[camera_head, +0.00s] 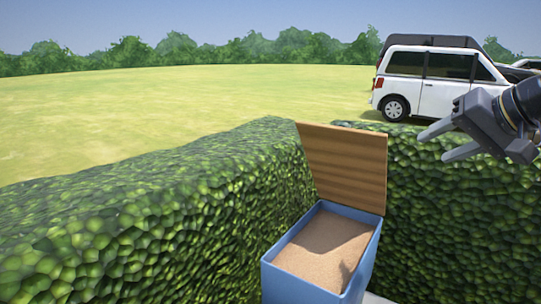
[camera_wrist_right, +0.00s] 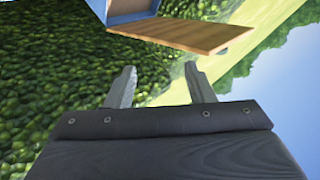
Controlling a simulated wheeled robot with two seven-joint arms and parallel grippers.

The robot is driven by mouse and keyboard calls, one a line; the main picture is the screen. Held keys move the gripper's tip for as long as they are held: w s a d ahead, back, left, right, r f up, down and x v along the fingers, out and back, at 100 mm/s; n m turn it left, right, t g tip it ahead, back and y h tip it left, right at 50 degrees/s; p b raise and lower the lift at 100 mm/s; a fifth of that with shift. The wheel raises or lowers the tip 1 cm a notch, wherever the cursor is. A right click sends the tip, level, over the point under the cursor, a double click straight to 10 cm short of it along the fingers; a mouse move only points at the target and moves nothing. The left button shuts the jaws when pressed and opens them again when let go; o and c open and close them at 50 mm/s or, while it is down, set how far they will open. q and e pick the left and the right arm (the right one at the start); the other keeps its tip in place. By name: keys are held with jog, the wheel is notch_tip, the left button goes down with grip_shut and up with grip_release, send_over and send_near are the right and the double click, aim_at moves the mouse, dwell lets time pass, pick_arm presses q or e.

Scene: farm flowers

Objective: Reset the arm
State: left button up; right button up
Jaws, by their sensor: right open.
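My right gripper (camera_head: 440,143) comes in from the right edge in the head view, above the hedge and right of the blue box. Its two fingers are apart, with nothing between them. In the right wrist view the open fingers (camera_wrist_right: 160,86) show against the hedge and grass, also empty. My left gripper is in neither view.
A blue box (camera_head: 311,285) holding sandy brown material (camera_head: 322,245) stands in the hedge corner, its wooden lid (camera_head: 345,165) raised. The lid also shows in the right wrist view (camera_wrist_right: 185,34). Green hedges (camera_head: 150,215) flank the box. A white car (camera_head: 430,82) stands on the grass behind.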

jog(key=s+a+f+g+b, duration=0.1)
jog(key=s+a+f, duration=0.2)
jog(key=s+f, duration=0.5)
jog(key=s+a+f+n+g+b, duration=0.1)
jog(key=s+a+f, duration=0.2)
jog(key=s+f, duration=0.5)
jog(key=s+a+f+n+g+h+b, duration=0.1)
jog(key=s+a+f, duration=0.3)
jog(key=f, duration=1.9)
jog(key=s, duration=0.5)
jog(key=shift+f+b, duration=0.3)
jog(key=shift+b, duration=0.1)
